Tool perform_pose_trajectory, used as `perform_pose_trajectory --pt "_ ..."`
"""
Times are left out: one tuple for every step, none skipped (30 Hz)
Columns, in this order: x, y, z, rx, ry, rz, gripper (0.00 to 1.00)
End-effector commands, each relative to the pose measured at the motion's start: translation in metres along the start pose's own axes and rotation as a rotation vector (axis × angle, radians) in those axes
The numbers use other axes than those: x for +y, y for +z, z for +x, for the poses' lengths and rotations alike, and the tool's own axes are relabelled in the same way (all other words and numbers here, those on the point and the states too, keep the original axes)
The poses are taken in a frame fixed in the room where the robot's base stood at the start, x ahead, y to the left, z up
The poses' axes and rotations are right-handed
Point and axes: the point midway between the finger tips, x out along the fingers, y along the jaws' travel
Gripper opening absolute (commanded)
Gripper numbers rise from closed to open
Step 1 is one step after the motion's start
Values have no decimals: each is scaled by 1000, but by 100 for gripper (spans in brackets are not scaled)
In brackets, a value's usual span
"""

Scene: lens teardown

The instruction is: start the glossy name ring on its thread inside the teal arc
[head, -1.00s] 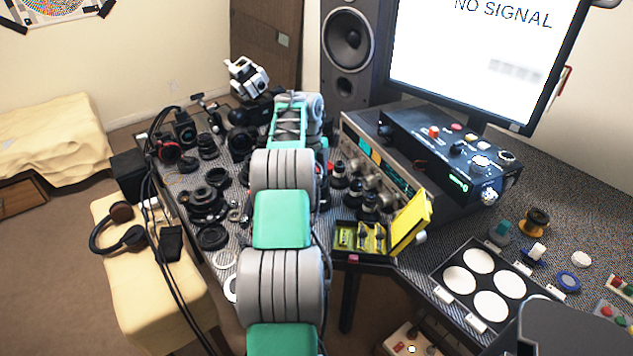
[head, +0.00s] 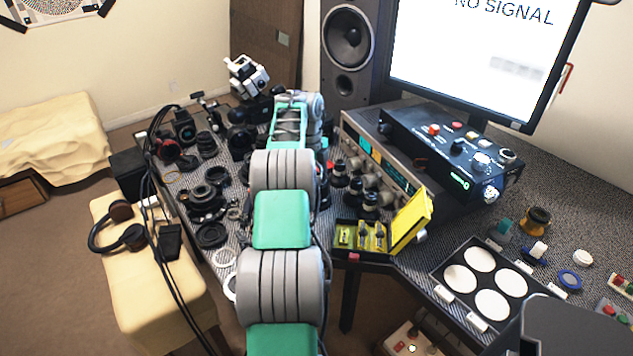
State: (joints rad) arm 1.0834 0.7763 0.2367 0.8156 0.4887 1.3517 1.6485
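My arm reaches forward over the bench, and its far links hide the middle of the work area. My gripper is hidden behind them, so I cannot see what it holds. Several dark lens parts lie left of the arm, among them a stacked lens body (head: 207,199) and a black ring (head: 212,236) lying flat in front of it. I cannot tell which part, if any, is the glossy name ring. No teal arc or thread can be made out at this size.
Two white rings lie near the bench's front edge, one of them the upper ring (head: 224,257). A yellow open case (head: 362,237), black knobs and an instrument (head: 378,155) stand right of my arm. A black tray (head: 452,270) with white discs is farther right. Cables hang at left.

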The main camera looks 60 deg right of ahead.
Motion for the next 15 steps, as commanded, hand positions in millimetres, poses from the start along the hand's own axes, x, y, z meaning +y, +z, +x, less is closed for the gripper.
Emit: perform_pose_trajectory --pt "0 0 0 0 0 0 26" --pt "0 0 0 0 0 0 25" --pt "0 0 0 0 0 0 25" --pt "0 0 0 0 0 0 25" --pt "0 0 0 0 0 0 25" --pt "0 0 0 0 0 0 25" --pt "0 0 0 0 0 0 73" --pt "0 0 0 0 0 0 75" --pt "0 0 0 0 0 0 79" --pt "0 0 0 0 0 0 81" --pt "0 0 0 0 0 0 84" --pt "0 0 0 0 0 0 87" --pt "0 0 0 0 0 0 89" --pt "0 0 0 0 0 0 92" --pt "0 0 0 0 0 0 95"
